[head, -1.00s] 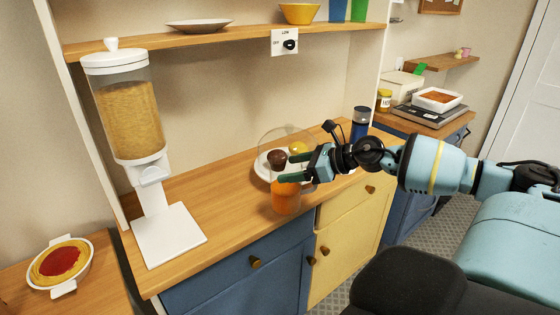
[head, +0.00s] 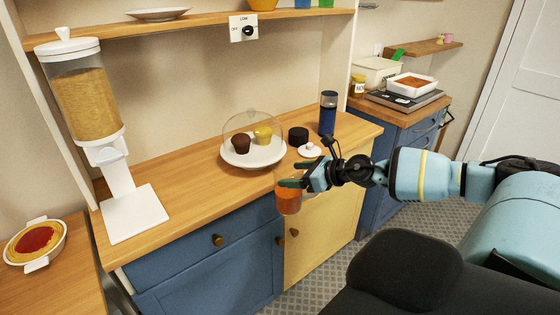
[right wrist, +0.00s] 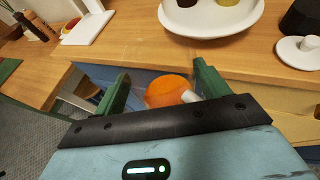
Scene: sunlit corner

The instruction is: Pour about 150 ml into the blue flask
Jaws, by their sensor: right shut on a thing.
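The blue flask (head: 327,120) stands upright on the wooden counter, right of the domed plate; its upper part looks grey and dark. My right gripper (head: 290,187) is shut on an orange cup (head: 288,203), at the counter's front edge before the cabinet fronts, to the left of and nearer than the flask. In the right wrist view the orange cup (right wrist: 168,90) sits between the two green fingers, with a pale piece at its right side. What the cup holds cannot be seen. My left gripper is not in view.
A plate (head: 275,155) with two muffins under a clear dome, a black round item (head: 298,135) and a white knobbed lid (head: 309,150) stand on the counter. A cereal dispenser (head: 85,95) stands left. A scale (head: 404,100) carries a white dish at the back right.

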